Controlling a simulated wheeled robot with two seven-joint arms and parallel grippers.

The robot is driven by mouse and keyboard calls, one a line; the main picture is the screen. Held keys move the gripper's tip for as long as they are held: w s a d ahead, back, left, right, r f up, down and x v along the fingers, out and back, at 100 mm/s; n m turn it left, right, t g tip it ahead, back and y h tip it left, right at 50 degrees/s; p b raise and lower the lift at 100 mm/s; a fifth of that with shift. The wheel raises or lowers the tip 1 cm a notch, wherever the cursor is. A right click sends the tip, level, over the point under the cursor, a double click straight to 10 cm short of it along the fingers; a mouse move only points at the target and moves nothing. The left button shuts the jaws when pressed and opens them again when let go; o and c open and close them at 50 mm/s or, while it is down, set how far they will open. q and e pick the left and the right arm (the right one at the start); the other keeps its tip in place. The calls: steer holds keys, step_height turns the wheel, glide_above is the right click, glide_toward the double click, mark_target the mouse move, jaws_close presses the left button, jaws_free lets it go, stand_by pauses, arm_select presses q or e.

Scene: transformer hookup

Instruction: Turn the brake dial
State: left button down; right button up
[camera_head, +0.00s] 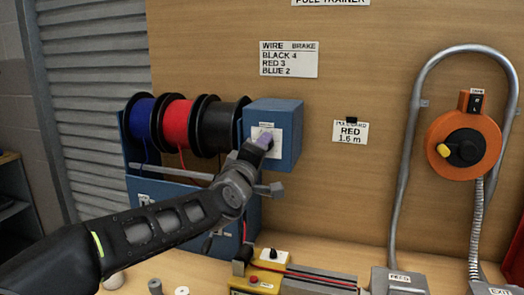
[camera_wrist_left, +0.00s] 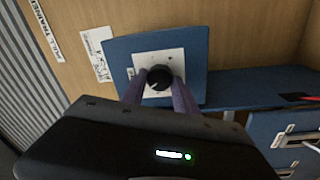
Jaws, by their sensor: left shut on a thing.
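The brake dial (camera_wrist_left: 159,77) is a round black knob with a light mark on it, on a white plate (camera_wrist_left: 146,61) on the front of a blue box (camera_head: 288,118). My left gripper (camera_head: 264,142) reaches up to this plate and hides the dial in the head view. In the left wrist view its two purple fingers are on either side of the dial, shut on it. The dial's setting is too small to read. A wall sign (camera_head: 289,59) reads WIRE BRAKE, BLACK 4, RED 3, BLUE 2. My right gripper is not in view.
Blue (camera_head: 143,118), red (camera_head: 176,122) and black (camera_head: 215,125) wire spools hang left of the box. A card (camera_head: 350,132) reads RED 1.6 m. An orange reel (camera_head: 487,137) with a yellow knob is at the right. A small machine with a dial (camera_head: 273,257) stands on the bench below.

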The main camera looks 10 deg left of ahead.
arm_select(q)
steer(key=m+p, duration=0.1)
steer(key=m, duration=0.5)
steer(key=m+h+p, duration=0.1)
steer(key=m, duration=0.5)
steer(key=shift+g, duration=0.4)
steer(key=shift+f+m, duration=0.1)
steer(key=shift+m, duration=0.3)
steer(key=c, duration=0.9)
jaws_free()
steer(key=shift+c, duration=0.2)
steer(key=shift+s+a, duration=0.1)
steer(key=s, duration=0.7)
steer(key=shift+s+a+b, duration=0.3)
steer(key=shift+a+b, duration=0.15)
